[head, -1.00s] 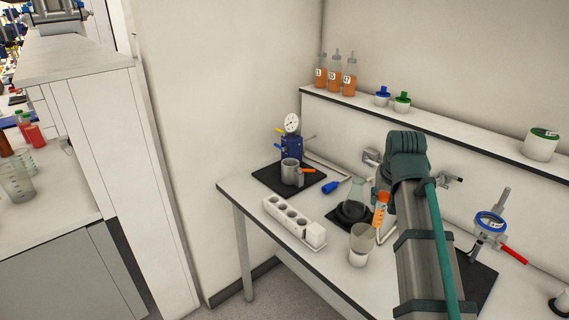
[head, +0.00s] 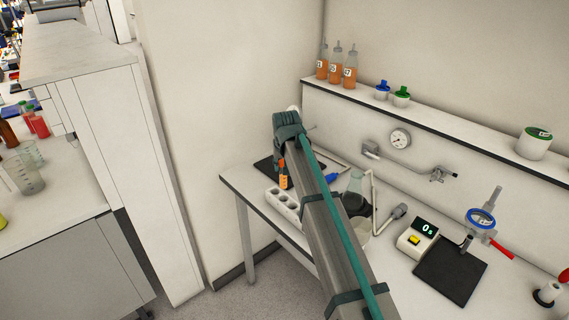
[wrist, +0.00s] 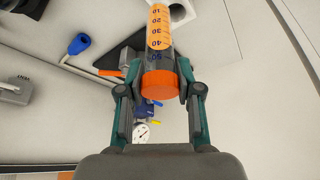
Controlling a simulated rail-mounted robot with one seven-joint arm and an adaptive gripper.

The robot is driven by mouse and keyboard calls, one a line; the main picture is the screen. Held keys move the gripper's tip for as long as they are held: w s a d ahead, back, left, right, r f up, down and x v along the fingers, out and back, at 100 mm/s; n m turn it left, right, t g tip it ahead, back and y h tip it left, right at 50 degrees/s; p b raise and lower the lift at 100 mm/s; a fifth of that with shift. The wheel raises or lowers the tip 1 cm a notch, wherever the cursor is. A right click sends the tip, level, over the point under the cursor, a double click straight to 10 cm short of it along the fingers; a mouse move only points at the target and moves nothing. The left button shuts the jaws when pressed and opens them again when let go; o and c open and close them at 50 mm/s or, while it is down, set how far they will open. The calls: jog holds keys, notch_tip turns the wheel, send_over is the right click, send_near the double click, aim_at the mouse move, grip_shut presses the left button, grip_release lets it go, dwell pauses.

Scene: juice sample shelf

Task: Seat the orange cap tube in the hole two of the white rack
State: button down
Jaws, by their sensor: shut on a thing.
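The orange cap tube (wrist: 157,40) is held in my gripper (wrist: 160,88). In the wrist view the fingers close on it from both sides just by its orange cap (wrist: 159,86), and its marked body points away from the camera. In the head view the orange tube (head: 284,176) hangs roughly upright, just above or behind the white rack (head: 271,196), with my arm covering its upper part. The rack shows several dark round holes in a row. Part of the white rack (wrist: 207,14) shows beside the tube in the wrist view. Whether the tube's lower end touches a hole cannot be told.
A glass flask (head: 355,184) and a blue-handled tool (head: 334,177) stand right of the rack. A gauge on a blue body (wrist: 141,131) is close behind my gripper. The shelf above holds bottles (head: 335,68).

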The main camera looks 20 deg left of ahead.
jog(key=b, duration=0.2)
send_over(284, 188)
jog(key=w, duration=0.1)
jog(key=shift+w+a+f, duration=0.1)
jog(key=shift+a+f, duration=0.05)
jog(key=shift+f, duration=0.95)
jog(key=shift+a+f, duration=0.15)
jog(key=shift+f, duration=0.95)
jog(key=shift+f+b, duration=1)
jog(key=shift+f, duration=1.6)
jog(key=c, duration=0.7)
grip_release()
jog(key=shift+r, duration=0.1)
